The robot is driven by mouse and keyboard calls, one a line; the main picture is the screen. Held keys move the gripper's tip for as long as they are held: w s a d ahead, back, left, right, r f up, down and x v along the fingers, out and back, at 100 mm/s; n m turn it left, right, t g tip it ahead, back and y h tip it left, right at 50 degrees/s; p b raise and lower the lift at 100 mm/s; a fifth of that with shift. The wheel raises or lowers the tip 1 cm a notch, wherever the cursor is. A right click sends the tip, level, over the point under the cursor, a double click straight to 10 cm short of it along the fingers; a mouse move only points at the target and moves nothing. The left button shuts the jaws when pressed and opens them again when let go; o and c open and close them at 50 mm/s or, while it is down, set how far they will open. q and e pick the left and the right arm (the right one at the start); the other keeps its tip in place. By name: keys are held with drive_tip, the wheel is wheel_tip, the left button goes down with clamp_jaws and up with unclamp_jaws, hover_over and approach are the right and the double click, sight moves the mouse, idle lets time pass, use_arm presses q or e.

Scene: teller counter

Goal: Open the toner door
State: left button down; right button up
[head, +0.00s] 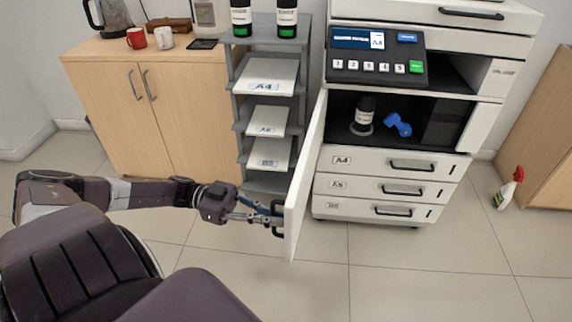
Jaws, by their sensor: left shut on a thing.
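The white toner door (303,190) of the copier (478,95) stands swung out to the left, seen nearly edge-on. Behind it the toner bay (345,105) is exposed, with a dark toner bottle (364,112) standing in it and a blue part (398,125) beside the bottle. My left gripper (270,213) reaches in from the left and is shut on the door's dark handle (278,210) at the door's outer side. The fingertips are partly hidden by the handle and door edge. My right gripper is not in view.
A grey paper shelf (240,125) with labelled stacks stands left of the door, close to it. A wooden cabinet (185,110) is further left. Paper drawers (390,163) sit below the bay. The front floor is clear.

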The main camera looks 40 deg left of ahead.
use_arm(q)
drive_tip(key=shift+s+a, duration=0.1)
drive_tip(key=shift+a, duration=0.05)
drive_tip(key=c, duration=2.3)
unclamp_jaws()
drive_tip(key=shift+c, duration=0.2)
drive_tip(key=v, duration=1.2)
